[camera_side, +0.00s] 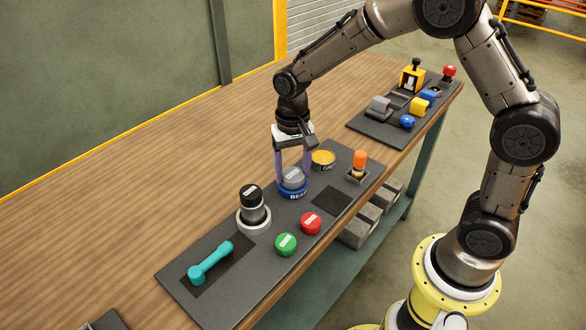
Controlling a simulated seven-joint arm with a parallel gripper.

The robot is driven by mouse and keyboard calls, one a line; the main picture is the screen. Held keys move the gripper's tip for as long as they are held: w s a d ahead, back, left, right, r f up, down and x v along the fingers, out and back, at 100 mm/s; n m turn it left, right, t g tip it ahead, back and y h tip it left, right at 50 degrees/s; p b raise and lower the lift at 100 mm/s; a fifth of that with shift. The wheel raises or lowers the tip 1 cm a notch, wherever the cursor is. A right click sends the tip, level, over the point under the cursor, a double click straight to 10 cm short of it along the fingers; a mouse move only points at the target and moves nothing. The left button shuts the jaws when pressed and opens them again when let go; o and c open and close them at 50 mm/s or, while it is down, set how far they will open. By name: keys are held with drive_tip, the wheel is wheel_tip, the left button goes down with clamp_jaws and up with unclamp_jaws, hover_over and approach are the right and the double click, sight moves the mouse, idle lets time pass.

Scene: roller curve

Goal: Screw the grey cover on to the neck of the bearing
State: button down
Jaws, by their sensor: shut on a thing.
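The grey cover (293,177) is a rounded cap with a small white label on top. It sits upright over the blue bearing (291,193), whose ring shows below it with white lettering. My gripper (293,174) points straight down from above, its two purple fingers on either side of the grey cover and shut on it. The neck of the bearing is hidden under the cover. Whether the cover's thread is engaged cannot be seen.
Around it on the dark board (180,285) are a yellow-topped tin (323,158), an orange-topped part (360,162), a black-capped cylinder (252,205), red (311,223) and green (286,244) caps, and a teal wrench (210,262). A second board (365,128) holds several parts.

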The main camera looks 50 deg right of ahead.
drive_tip(key=m, duration=0.4)
drive_tip(key=shift+m, duration=0.5)
unclamp_jaws()
drive_tip(key=shift+c, duration=0.3)
drive_tip(key=shift+r, duration=3)
drive_tip(key=shift+r, duration=0.1)
